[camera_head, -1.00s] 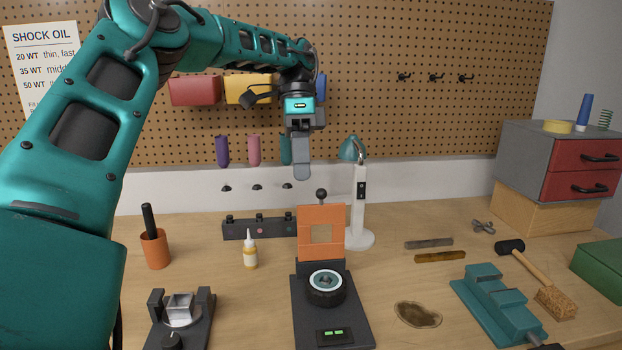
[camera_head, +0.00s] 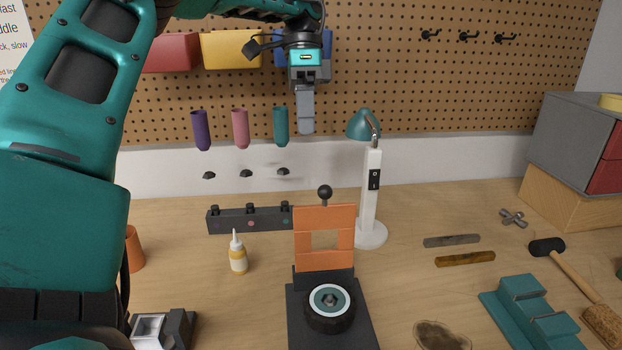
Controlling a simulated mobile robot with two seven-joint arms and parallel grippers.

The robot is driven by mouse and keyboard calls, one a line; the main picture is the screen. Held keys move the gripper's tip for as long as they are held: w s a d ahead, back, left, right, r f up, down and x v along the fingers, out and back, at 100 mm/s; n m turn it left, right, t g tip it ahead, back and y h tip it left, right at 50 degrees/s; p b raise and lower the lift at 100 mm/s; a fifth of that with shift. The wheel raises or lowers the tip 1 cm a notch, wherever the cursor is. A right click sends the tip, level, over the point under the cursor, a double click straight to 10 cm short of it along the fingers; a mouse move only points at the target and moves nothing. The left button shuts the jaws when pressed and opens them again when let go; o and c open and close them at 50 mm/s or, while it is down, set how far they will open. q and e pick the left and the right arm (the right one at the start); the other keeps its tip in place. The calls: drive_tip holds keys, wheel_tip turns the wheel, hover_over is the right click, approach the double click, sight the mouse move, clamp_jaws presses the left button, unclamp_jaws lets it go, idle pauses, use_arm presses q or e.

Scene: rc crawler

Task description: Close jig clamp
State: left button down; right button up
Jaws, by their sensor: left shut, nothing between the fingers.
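The jig stands at the front middle of the bench. Its orange clamp plate (camera_head: 324,260) is upright, with a square window and a black ball knob (camera_head: 325,192) on top. Its dark base (camera_head: 302,318) carries a black wheel (camera_head: 330,308) with a pale ring and a hub at its centre. My left gripper (camera_head: 306,128) is shut and empty, pointing down in the air above and a little left of the knob, clear of it. My right gripper is not in view.
A lamp (camera_head: 371,190) stands just right of the clamp plate. A glue bottle (camera_head: 238,256) and a dark rack (camera_head: 248,219) are to its left. Metal bars (camera_head: 464,258), a hammer (camera_head: 560,262) and a teal block (camera_head: 532,318) lie to the right.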

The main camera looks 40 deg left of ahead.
use_arm(q)
drive_tip(key=s+d+f, duration=0.5)
drive_tip(key=d+f, duration=0.1)
drive_tip(key=f, duration=0.2)
drive_tip(key=shift+f, duration=0.2)
drive_tip(key=shift+d, duration=0.15)
drive_tip(key=shift+s, duration=0.1)
idle(0.3)
